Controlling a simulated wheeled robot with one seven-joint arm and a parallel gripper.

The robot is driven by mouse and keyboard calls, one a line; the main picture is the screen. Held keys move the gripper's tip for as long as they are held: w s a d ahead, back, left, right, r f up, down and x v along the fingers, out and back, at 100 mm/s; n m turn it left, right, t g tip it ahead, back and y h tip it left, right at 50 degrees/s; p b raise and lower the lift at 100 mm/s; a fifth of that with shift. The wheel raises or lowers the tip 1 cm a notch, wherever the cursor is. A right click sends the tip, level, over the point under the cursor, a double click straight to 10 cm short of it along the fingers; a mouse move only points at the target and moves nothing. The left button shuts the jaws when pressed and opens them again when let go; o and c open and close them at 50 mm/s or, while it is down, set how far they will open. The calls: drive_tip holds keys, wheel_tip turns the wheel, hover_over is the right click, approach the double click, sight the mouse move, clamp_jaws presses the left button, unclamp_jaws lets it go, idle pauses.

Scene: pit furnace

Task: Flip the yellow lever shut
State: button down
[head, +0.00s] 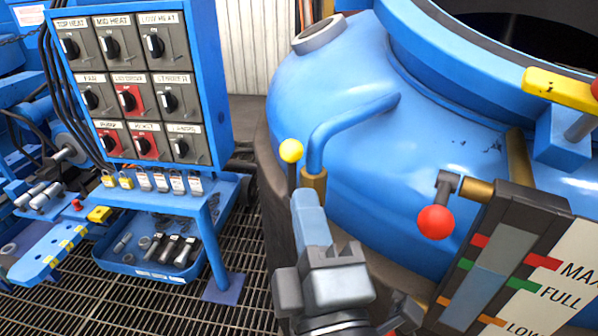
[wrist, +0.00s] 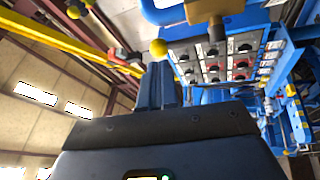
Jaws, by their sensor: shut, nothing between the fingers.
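The yellow lever (head: 291,151) is a round yellow knob on a short dark stem, standing upright beside a brass fitting (head: 314,182) at the foot of a bent blue pipe. My gripper (head: 306,197) is just below and right of the knob in the head view, fingers pointing up toward the fitting. Its fingers are together with nothing between them. In the wrist view the yellow knob (wrist: 158,47) shows just beyond the fingertips (wrist: 160,68). I cannot tell whether they touch the lever. The lower stem is partly hidden by my gripper.
A blue furnace body (head: 430,130) fills the right side. A red-knobbed valve (head: 436,222) and a level gauge (head: 490,270) stand to the right of my gripper. A switch panel (head: 132,85) and a blue tray (head: 150,245) with tools are at left. Grating floor lies between.

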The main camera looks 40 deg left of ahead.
sight(294, 160)
drive_tip(key=shift+p+x, duration=0.3)
drive_tip(key=shift+x, duration=2.1)
